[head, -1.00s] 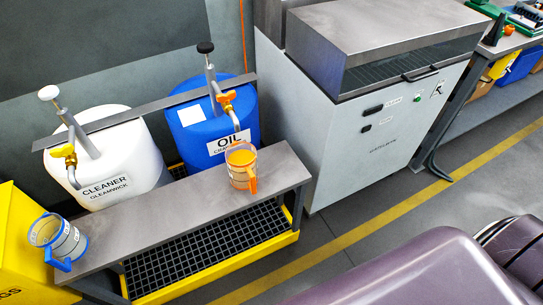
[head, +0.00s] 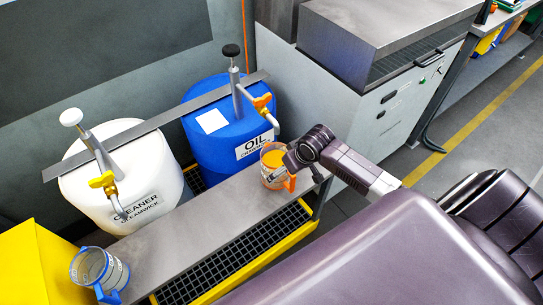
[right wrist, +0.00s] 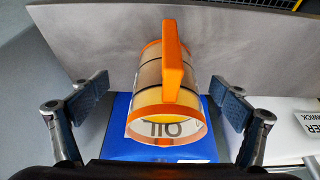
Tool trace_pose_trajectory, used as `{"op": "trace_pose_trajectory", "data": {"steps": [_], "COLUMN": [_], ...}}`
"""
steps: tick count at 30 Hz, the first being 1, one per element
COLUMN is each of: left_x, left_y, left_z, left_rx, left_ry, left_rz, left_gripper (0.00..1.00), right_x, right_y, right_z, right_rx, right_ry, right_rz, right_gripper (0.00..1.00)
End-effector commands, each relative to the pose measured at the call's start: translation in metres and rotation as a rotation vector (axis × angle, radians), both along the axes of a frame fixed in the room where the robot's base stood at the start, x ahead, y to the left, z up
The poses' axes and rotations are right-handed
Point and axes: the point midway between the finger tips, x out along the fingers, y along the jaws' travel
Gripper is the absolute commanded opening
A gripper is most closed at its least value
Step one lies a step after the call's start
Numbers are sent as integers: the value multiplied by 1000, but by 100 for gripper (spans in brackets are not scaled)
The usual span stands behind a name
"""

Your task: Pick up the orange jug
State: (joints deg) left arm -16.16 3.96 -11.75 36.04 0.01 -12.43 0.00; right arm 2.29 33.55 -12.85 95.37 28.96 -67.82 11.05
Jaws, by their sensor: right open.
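The orange jug (head: 270,172) is a clear jug with an orange rim, an orange handle and orange contents. It stands upright on the grey metal shelf below the blue drum's tap. My right gripper (head: 303,152) is right beside it in the head view and hides part of it. In the right wrist view the jug (right wrist: 165,95), with its handle facing me, is between the fingers of the right gripper (right wrist: 168,98). The fingers are open, with a gap on each side of the jug. My left gripper is out of view.
The blue oil drum (head: 215,150) and white cleaner drum (head: 115,200) stand behind the shelf (head: 200,210). A blue-handled jug (head: 98,268) stands at its left end, beside a yellow box (head: 35,262). A grey cabinet (head: 385,110) is to the right.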

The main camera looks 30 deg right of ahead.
Motion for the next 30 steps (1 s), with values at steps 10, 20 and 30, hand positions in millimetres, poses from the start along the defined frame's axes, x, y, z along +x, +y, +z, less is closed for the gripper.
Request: {"op": "trace_pose_trajectory", "data": {"steps": [10, 20, 30], "left_x": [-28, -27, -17], "left_y": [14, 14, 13], "left_z": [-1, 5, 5], "left_rx": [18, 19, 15], "left_ry": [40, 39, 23], "left_rz": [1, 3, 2], "left_gripper": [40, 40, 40], "right_x": [11, 19, 27], "right_y": [6, 11, 11], "right_z": [8, -24, -48], "right_rx": [3, 4, 0], "right_ry": [-1, -2, -4], "right_rz": [21, 21, 22], "right_gripper": [92, 92, 92]}}
